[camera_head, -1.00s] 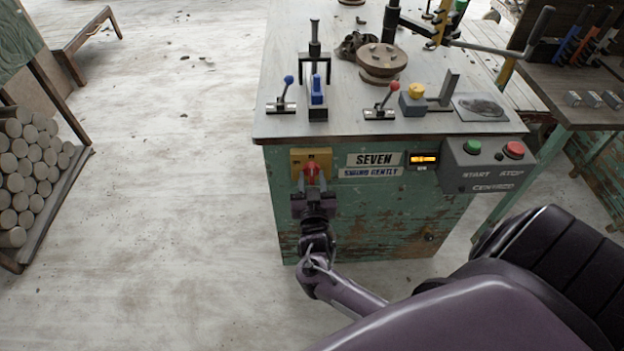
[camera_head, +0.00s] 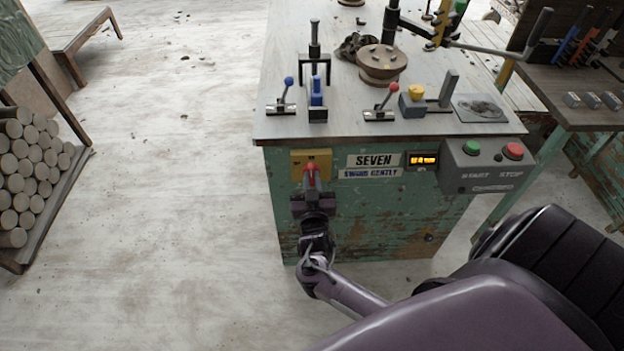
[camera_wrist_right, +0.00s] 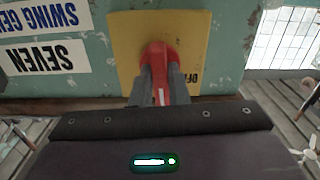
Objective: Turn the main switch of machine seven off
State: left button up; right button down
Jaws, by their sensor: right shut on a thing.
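The main switch is a red handle (camera_head: 311,171) on a yellow plate (camera_head: 326,158) at the top left of machine seven's green front (camera_head: 375,215). My right gripper (camera_head: 311,185) is shut on the red handle, one finger on each side. In the right wrist view, the red handle (camera_wrist_right: 159,56) stands out from the yellow plate (camera_wrist_right: 130,35) between my fingers (camera_wrist_right: 161,88). Its white mark shows between them. Partly hidden "OFF" lettering (camera_wrist_right: 194,78) is on the plate right of the handle, upside down. My left gripper is not in view.
The "SEVEN" label (camera_head: 374,160) and a lit display (camera_head: 423,161) are right of the switch. A grey box with green START and red STOP buttons (camera_head: 484,165) juts out further right. Levers (camera_head: 316,95) stand on the machine top. The floor (camera_head: 185,210) to the left is clear.

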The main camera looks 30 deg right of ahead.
jog(key=n+p, duration=0.1)
jog(key=n, duration=0.2)
jog(key=shift+r+p, duration=0.15)
jog(key=shift+p, duration=0.25)
jog(key=n+p, duration=0.1)
jog(key=n, duration=0.2)
jog(key=shift+n+p, duration=0.3)
jog(key=shift+p, duration=0.1)
jog(key=n+p, duration=0.1)
jog(key=n, duration=0.2)
jog(key=shift+n, duration=0.4)
jog(key=n+p, duration=0.1)
jog(key=n, duration=0.2)
jog(key=shift+a+p, duration=0.1)
jog(key=shift+p, duration=0.3)
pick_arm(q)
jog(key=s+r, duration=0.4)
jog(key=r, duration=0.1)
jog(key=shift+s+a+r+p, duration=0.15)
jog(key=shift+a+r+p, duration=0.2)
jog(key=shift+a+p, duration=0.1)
pick_arm(e)
jog(key=shift+f+n, duration=0.15)
jog(key=shift+n, duration=0.8)
jog(key=shift+f+n, duration=0.1)
jog(key=shift+n, duration=0.85)
jog(key=c, duration=1.4)
grip_release()
